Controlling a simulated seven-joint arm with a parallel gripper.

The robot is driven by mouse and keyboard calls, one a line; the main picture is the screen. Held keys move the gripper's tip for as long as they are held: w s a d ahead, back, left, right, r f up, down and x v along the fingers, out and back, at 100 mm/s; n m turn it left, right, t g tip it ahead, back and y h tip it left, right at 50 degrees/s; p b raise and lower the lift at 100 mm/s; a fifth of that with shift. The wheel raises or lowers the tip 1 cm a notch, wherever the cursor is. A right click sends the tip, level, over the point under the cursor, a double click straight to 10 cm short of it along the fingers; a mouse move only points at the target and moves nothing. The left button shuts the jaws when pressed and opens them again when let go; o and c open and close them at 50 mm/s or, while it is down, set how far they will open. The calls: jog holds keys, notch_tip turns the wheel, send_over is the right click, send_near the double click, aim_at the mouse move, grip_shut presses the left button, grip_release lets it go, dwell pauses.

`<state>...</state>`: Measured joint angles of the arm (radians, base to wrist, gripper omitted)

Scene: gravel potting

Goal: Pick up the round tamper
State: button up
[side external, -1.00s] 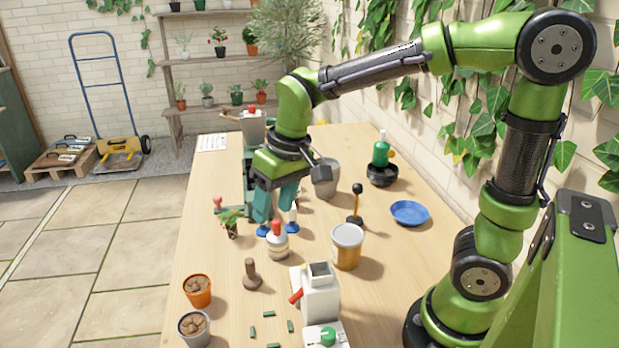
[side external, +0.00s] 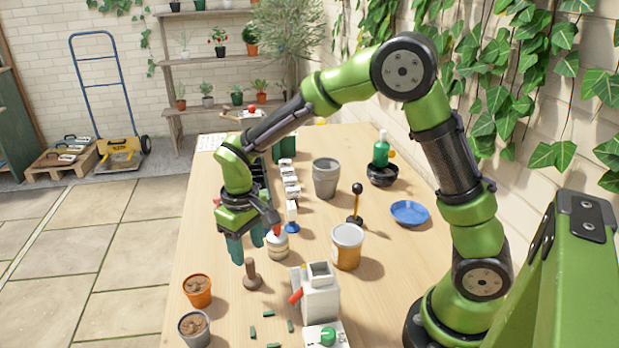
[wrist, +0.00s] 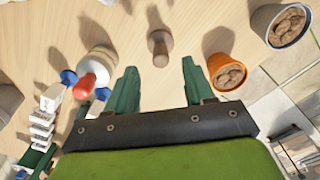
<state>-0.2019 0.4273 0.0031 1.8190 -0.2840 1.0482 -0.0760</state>
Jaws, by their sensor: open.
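The round tamper (side external: 252,277) appears to be the brown wooden piece standing upright on the table, with a round base and a narrower handle. In the wrist view the tamper (wrist: 159,42) lies just beyond the gap between my fingertips. My gripper (side external: 248,253) is open and empty, pointing down just behind and above the tamper in the side view. In the wrist view the two green fingers of my gripper (wrist: 159,67) are spread wide, apart from the tamper.
A jar with a red-tipped top (side external: 278,245) stands close by on the right. An orange pot (side external: 197,298) and a grey pot (side external: 194,335) of soil stand front left. A white machine with a red lever (side external: 320,296) is front right. An orange-and-white tub (side external: 347,252) stands beyond it.

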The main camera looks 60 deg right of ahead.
aim_at(249, 260)
jog(key=shift+f, duration=3.2)
jog(key=shift+c, duration=0.2)
grip_shut()
